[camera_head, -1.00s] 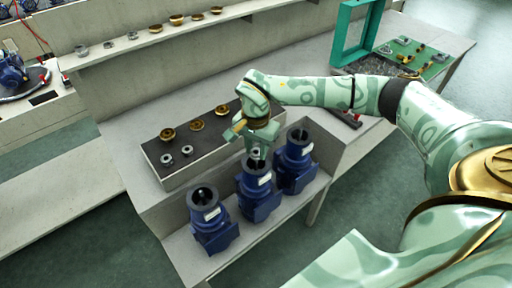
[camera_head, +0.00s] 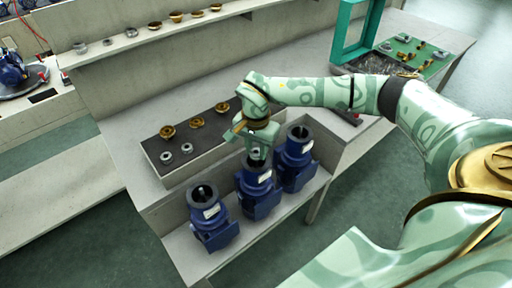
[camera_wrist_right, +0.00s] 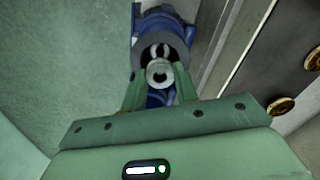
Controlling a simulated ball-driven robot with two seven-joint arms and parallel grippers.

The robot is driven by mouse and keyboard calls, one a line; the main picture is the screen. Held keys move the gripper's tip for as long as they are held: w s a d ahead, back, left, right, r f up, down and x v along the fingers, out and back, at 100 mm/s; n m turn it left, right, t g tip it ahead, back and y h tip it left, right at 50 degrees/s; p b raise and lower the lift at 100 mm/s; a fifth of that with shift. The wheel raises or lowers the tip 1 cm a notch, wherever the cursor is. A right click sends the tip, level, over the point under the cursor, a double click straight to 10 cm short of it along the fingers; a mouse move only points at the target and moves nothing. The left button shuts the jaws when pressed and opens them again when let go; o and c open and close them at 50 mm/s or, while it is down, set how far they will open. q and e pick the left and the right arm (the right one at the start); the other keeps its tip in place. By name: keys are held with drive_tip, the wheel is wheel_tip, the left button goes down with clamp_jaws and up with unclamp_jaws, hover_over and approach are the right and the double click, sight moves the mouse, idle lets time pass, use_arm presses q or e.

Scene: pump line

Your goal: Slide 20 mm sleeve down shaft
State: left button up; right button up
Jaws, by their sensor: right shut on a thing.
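My right gripper (camera_head: 257,155) is over the middle blue pump (camera_head: 256,188), fingers pointing down. In the right wrist view the gripper (camera_wrist_right: 160,90) is shut on a small silver sleeve (camera_wrist_right: 160,72). The sleeve sits in line with the round dark opening of the blue pump (camera_wrist_right: 163,38) below, where pale metal shows inside. I cannot tell how far the sleeve is onto the shaft. In the head view the gripper hides the sleeve and most of the opening. My left gripper is not in view.
Blue pumps stand on both sides, the left one (camera_head: 208,214) and the right one (camera_head: 297,160). Behind, a dark mat (camera_head: 188,136) holds two silver rings (camera_head: 187,148) and brass parts (camera_head: 197,123). A teal frame (camera_head: 352,40) stands at the back right.

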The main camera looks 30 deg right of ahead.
drive_tip(key=o, duration=1.1)
drive_tip(key=shift+r, duration=0.1)
wheel_tip(320, 180, up, 16)
drive_tip(key=p, duration=0.3)
